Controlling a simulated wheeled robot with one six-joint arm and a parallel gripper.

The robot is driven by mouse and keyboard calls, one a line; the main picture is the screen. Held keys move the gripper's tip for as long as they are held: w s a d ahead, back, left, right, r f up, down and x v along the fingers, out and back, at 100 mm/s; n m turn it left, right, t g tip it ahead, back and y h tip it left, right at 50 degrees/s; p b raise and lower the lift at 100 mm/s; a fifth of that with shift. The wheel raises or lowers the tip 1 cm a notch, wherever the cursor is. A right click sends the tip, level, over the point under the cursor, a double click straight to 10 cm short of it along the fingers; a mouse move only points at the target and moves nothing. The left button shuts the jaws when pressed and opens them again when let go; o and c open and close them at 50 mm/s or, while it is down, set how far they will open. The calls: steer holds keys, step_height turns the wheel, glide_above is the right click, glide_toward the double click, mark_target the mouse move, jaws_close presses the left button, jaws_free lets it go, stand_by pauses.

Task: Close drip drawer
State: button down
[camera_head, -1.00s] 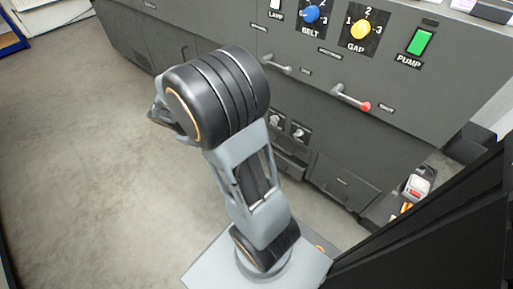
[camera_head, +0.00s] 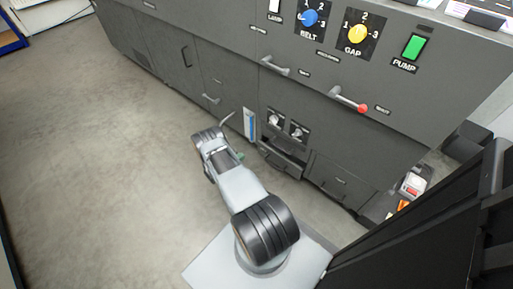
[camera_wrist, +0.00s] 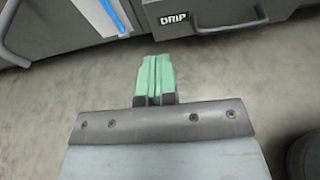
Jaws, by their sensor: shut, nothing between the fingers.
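The drip drawer (camera_wrist: 174,18) shows its dark front, white DRIP label and grey bar handle (camera_wrist: 222,27) at the top of the wrist view. In the head view the drawer (camera_head: 281,160) sits low in the grey machine, below two small knobs, and appears to stick out from the front. My gripper (camera_wrist: 155,62) has pale green fingers pressed together with nothing between them. It is over bare floor in front of the drawer, slightly left of the handle and apart from it. In the head view only a bit of green (camera_head: 240,155) shows beside my arm.
A blue and white strip (camera_head: 249,125) is on the machine just left of the drawer. A curved handle (camera_wrist: 12,35) juts out at upper left in the wrist view. A red-tipped lever (camera_head: 350,100) is higher up. The floor (camera_head: 100,180) at left is clear.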

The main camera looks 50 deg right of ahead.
steer(key=b, duration=0.2)
glide_toward(262, 144)
steer(key=b+x, duration=0.1)
steer(key=x, duration=0.2)
steer(key=f+b+x, duration=0.1)
steer(key=x, duration=0.1)
steer(key=shift+w+d+f+b, duration=0.1)
steer(key=shift+d+f+b, duration=0.05)
steer(key=shift+d+b, duration=0.45)
steer(key=shift+d, duration=0.45)
